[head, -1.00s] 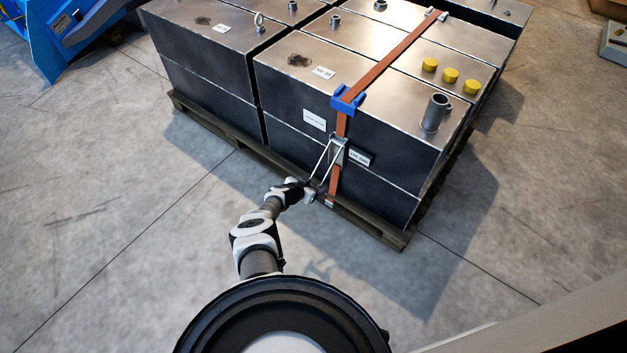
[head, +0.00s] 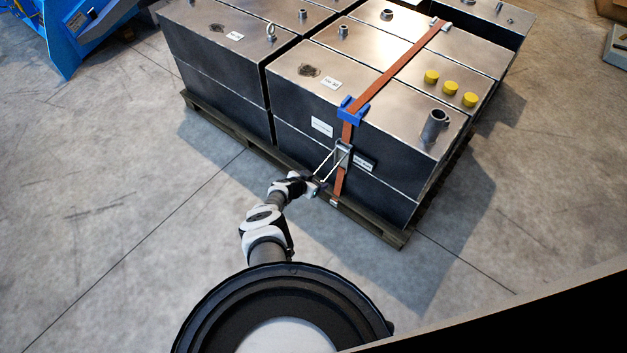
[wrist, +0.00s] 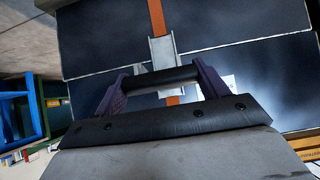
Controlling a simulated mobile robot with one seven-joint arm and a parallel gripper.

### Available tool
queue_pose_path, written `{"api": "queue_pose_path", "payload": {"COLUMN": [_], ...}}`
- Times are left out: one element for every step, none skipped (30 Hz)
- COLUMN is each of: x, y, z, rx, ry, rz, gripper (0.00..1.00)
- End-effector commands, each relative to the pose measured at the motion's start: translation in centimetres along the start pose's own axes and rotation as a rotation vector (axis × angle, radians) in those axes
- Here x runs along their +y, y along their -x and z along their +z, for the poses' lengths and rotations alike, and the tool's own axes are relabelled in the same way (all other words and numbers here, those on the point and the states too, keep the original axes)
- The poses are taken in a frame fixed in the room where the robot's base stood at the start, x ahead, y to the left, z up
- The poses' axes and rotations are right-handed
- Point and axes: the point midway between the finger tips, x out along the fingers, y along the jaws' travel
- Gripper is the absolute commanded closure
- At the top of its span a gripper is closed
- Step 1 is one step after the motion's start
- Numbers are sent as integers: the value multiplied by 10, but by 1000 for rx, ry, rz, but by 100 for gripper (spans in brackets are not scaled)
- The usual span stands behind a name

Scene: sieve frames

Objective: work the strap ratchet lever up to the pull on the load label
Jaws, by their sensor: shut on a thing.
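An orange strap (head: 382,79) runs over the tank top and down its front face. The silver ratchet (head: 343,155) sits on the strap on that face; it also shows in the wrist view (wrist: 162,49). Its lever (head: 327,166) sticks out from the face, down and to the left. My gripper (head: 317,184) is at the lever's outer end. In the wrist view my gripper (wrist: 160,79) has its purple fingers shut on the black lever grip (wrist: 162,77).
Dark steel-topped tanks (head: 300,62) stand on a wooden pallet (head: 236,136). A blue corner guard (head: 352,110) sits under the strap at the top edge. Yellow caps (head: 450,88) and a pipe stub (head: 434,127) stand on top.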

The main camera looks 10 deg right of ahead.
Motion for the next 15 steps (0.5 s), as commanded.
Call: {"api": "queue_pose_path", "payload": {"x": [-1,-2,-2,-2,-2,-2,-2,-2,-2,-2,-2,-2,-2,-2,-2], "y": [0,0,0,0,0,0,0,0,0,0,0,0,0,0,0], "z": [-9,-9,-10,-10,-10,-10,-10,-10,-11,-11,-11,-11,-11,-10,-9], "rx": [12,13,13,13,14,14,14,14,15,15,15,15,14,13,12], "ry": [2,2,2,2,2,2,2,2,2,2,2,2,2,1,1], "rz": [2,2,2,2,2,2,2,2,2,2,2,2,2,2,1], "gripper": [68,68,68,68,68,68,68,68,68,68,68,22,18,14,9]}}
